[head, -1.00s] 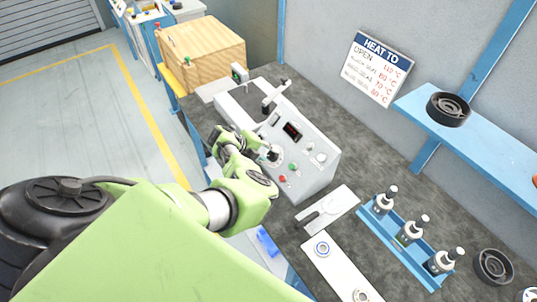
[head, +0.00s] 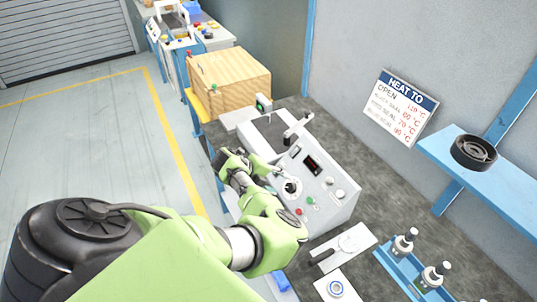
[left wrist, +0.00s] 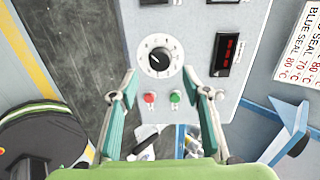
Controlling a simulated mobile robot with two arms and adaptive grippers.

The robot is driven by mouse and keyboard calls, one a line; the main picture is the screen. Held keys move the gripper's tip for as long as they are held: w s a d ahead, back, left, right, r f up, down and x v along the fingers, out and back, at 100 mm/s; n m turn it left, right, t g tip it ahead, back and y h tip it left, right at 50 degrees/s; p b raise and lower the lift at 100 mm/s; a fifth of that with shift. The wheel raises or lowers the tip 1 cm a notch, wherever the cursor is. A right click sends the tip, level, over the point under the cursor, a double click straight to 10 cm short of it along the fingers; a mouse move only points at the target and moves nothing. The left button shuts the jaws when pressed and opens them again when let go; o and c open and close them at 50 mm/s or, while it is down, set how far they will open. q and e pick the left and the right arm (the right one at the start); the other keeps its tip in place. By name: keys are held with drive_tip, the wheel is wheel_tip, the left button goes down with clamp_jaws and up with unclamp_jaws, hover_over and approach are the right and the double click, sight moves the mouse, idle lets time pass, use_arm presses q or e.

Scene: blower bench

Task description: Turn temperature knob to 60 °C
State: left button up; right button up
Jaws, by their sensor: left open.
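The temperature knob (head: 291,186) is a round black dial on the sloping front panel of the white control box (head: 338,209). In the left wrist view the knob (left wrist: 159,59) has a white pointer and a ring of scale marks; the pointer slants to the upper left, and the numbers are too small to read. My left gripper (head: 268,166) is just left of the knob in the head view. In the left wrist view its open, empty fingers (left wrist: 166,88) are spread below the knob, apart from it. My right gripper is not in view.
A dark display (head: 311,165) with red digits is near the knob. Red (left wrist: 149,98) and green (left wrist: 175,97) buttons are below it. A "HEAT TO" sign (head: 400,107) hangs on the wall.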

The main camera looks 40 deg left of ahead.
use_arm(q)
drive_tip(key=shift+v, duration=2.75)
